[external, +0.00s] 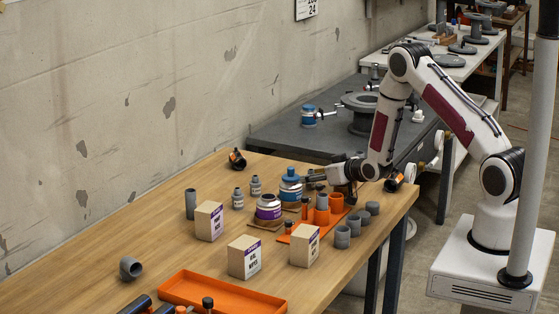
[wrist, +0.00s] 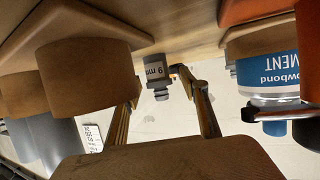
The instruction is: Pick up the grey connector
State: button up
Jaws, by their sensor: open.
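A small grey connector (wrist: 157,78) with a white label shows in the wrist view, beyond and between my fingertips. My gripper (wrist: 160,88) is open, and nothing is visibly held between its fingers. In the external view my gripper (external: 314,181) is low over the right part of the wooden table, pointing left. Two small grey labelled pieces, one nearer (external: 238,199) and one farther (external: 255,186), stand upright to its left; the farther one looks like the connector in the wrist view. A blue-topped cement can (external: 290,186) stands beside the fingertips and shows in the wrist view (wrist: 268,75).
A purple-labelled can (external: 268,208), a grey pipe (external: 190,204) and cream boxes (external: 209,222) stand nearby. Orange fittings (external: 321,216) and grey rings (external: 342,238) are below my gripper. Large brown round shapes (wrist: 90,75) fill the wrist view's left.

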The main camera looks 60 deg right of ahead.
aim_at(311, 170)
jog(key=c, duration=1.2)
jog(key=shift+r, duration=0.15)
jog(key=shift+r, duration=4.9)
